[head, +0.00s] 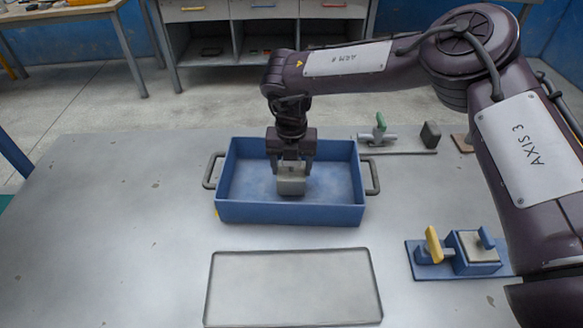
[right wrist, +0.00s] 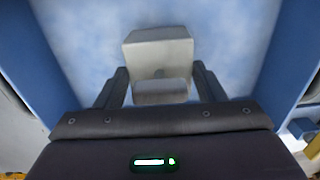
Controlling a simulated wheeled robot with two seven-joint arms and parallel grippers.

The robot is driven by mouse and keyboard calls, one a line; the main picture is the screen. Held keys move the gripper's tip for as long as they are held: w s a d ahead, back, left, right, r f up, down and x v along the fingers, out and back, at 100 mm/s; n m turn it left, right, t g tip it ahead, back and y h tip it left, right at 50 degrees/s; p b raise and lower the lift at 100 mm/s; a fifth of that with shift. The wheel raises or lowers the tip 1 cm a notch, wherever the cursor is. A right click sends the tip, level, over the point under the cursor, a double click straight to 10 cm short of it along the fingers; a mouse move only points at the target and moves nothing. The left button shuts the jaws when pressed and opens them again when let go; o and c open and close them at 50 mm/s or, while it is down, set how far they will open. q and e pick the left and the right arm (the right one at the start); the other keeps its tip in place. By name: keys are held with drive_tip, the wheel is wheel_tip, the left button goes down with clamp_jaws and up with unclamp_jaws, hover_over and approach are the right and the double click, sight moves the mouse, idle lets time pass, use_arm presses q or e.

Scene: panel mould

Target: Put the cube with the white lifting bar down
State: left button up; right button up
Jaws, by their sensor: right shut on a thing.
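The grey-white cube (head: 291,186) is inside the blue tray (head: 290,214), a little right of its middle. It also shows in the right wrist view (right wrist: 158,52), with its pale lifting bar (right wrist: 160,92) between the fingers. My right gripper (head: 291,166) points straight down over the tray and is shut on the bar. Whether the cube's underside touches the tray floor I cannot tell. My left gripper is not in the head view.
A dark-rimmed rectangular outline (head: 292,288) lies on the table in front of the tray, empty. A blue fixture with a yellow-handled clamp (head: 434,245) stands at right. A green-handled clamp (head: 380,124) stands behind the tray. The table's left side is clear.

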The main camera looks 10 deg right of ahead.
drive_tip(key=shift+f, duration=0.7)
drive_tip(key=shift+f, duration=0.1)
drive_tip(key=o, duration=1.3)
drive_tip(key=shift+c, duration=0.2)
wheel_tip(320, 180, up, 12)
drive_tip(key=shift+r+b, duration=0.1)
drive_tip(key=shift+b, duration=0.45)
